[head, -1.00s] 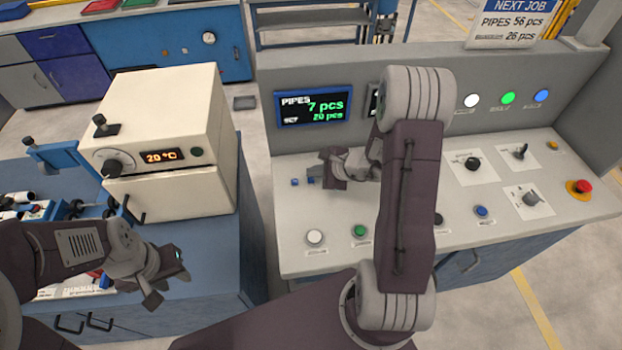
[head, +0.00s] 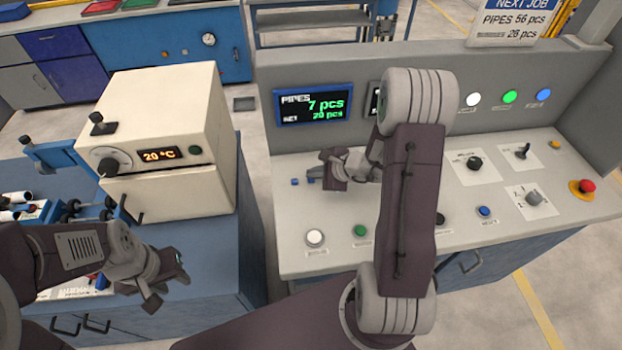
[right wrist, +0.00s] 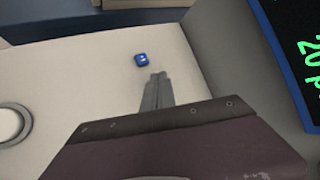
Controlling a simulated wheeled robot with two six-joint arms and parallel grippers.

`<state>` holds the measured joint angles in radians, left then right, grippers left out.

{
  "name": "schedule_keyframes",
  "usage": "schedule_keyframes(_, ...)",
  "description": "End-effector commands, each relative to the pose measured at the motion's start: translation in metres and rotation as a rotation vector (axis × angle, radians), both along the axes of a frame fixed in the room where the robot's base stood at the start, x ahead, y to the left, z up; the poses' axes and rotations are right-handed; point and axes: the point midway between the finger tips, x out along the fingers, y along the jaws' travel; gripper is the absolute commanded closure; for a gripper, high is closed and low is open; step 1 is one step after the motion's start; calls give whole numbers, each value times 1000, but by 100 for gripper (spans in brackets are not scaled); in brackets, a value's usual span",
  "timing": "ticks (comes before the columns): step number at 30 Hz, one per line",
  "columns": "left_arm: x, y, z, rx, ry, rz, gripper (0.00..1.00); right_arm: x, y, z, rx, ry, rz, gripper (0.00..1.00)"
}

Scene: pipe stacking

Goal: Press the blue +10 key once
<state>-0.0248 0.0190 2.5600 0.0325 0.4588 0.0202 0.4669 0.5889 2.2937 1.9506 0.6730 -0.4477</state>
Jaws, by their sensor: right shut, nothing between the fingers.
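The display (head: 313,106) reads 7 pcs above 20 pcs. My left gripper (head: 168,283) is open and empty at the lower left.
A white button (head: 315,237) and a green button (head: 360,231) lie nearer the console's front edge. A red emergency knob (head: 587,186) and several switches are further right. A cream oven (head: 165,140) stands on the left bench.

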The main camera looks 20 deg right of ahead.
Motion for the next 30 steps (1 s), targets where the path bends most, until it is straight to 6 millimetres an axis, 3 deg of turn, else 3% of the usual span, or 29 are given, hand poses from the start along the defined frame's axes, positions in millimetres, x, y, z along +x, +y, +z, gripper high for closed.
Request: schedule_keyframes(30,0,0,-11,0,0,0,64,0,0,-8,-1,0,-1,100)
